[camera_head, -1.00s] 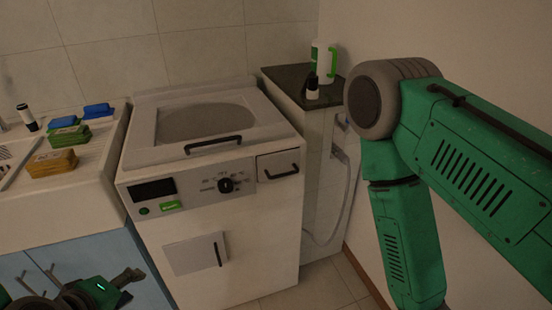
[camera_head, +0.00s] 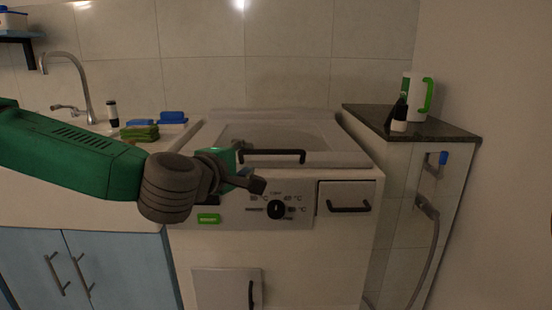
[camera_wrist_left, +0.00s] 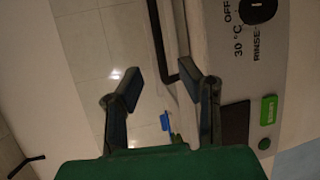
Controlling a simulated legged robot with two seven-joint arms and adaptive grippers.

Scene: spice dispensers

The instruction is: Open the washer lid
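The washer (camera_head: 290,245) is a white top-loader. Its lid (camera_head: 335,150), with a grey window, lies shut on top. The lid's black bar handle (camera_head: 285,153) runs along the front edge. My left gripper (camera_head: 258,180) is at the left end of this handle, just in front of and below it. In the left wrist view the gripper (camera_wrist_left: 160,86) is open, its two dark fingers apart. The end of the black handle (camera_wrist_left: 158,40) shows between them, nearer the right finger; I cannot tell whether they touch. My right gripper is out of view.
The dial (camera_head: 277,209) and detergent drawer (camera_head: 346,197) are on the front panel. A dark-topped counter (camera_head: 430,131) with a white-green jug (camera_head: 418,92) stands at right. The sink faucet (camera_head: 80,85) and sponges (camera_head: 140,132) are at left.

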